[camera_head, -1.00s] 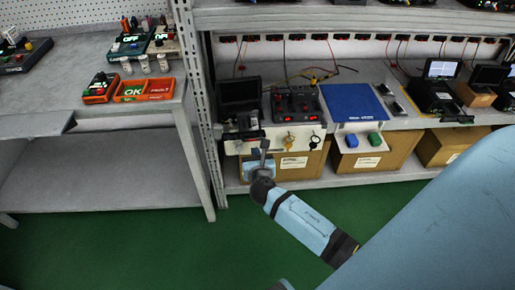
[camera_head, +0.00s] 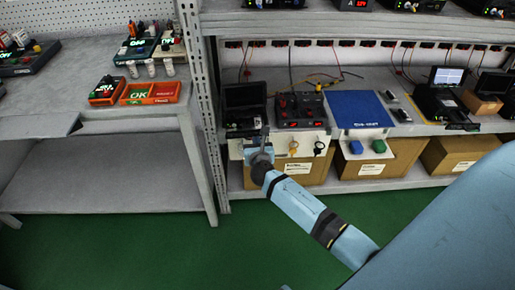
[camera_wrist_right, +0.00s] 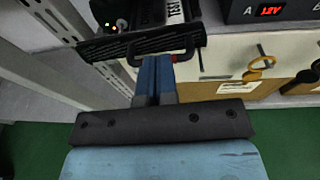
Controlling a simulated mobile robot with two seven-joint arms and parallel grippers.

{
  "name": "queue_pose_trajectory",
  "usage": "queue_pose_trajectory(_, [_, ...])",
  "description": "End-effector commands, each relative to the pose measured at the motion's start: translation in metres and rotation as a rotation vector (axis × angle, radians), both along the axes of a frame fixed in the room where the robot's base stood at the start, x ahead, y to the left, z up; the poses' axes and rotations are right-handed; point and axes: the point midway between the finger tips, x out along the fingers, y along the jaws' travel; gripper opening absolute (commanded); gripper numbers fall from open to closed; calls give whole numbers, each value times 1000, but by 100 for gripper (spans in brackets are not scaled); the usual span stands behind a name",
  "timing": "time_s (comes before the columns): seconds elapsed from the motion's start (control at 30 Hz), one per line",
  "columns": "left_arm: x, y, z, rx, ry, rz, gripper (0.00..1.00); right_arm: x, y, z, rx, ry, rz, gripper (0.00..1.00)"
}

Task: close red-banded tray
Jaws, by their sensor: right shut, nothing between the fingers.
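A black slotted tray front with a bar handle (camera_wrist_right: 140,42) stands out below a black device in the right wrist view. I see no clear red band; only a small red patch (camera_wrist_right: 195,61) shows beside my fingers. My right gripper (camera_wrist_right: 153,62) is shut and empty, its blue fingertips overlapping the handle in the picture. I cannot tell whether they touch. In the head view the right gripper (camera_head: 264,132) is at the shelf front, below the black device (camera_head: 244,98), and hides part of the tray front. My left gripper is not in view.
A red-display power unit (camera_head: 301,108) and a blue mat (camera_head: 358,108) lie to the right on the shelf. Keys hang on the pale panel below. A rack post (camera_head: 206,110) stands close left. Cardboard boxes (camera_head: 375,170) sit beneath; the green floor is clear.

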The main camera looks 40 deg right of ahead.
Motion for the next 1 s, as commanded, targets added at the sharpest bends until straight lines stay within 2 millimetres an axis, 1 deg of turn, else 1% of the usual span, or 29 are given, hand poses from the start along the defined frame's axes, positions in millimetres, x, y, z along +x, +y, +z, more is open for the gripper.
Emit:
queue_pose_trajectory(0.03, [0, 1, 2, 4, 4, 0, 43, 15, -9, 5, -5, -2, 0, 0])
queue_pose_trajectory(0.13, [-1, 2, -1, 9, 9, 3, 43, 39, -22, 4, -4, -2, -2, 0])
queue_pose_trajectory(0.23, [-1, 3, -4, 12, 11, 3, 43, 59, -32, 2, -3, -1, -1, 0])
queue_pose_trajectory(0.33, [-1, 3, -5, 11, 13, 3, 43, 71, -39, 1, -1, -2, -1, 0])
queue_pose_trajectory(0.5, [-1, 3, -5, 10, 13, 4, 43, 77, -43, 1, -1, -1, -2, 0])
queue_pose_trajectory(1.0, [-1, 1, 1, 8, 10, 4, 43, 75, -46, 5, -2, -2, -3, 0])
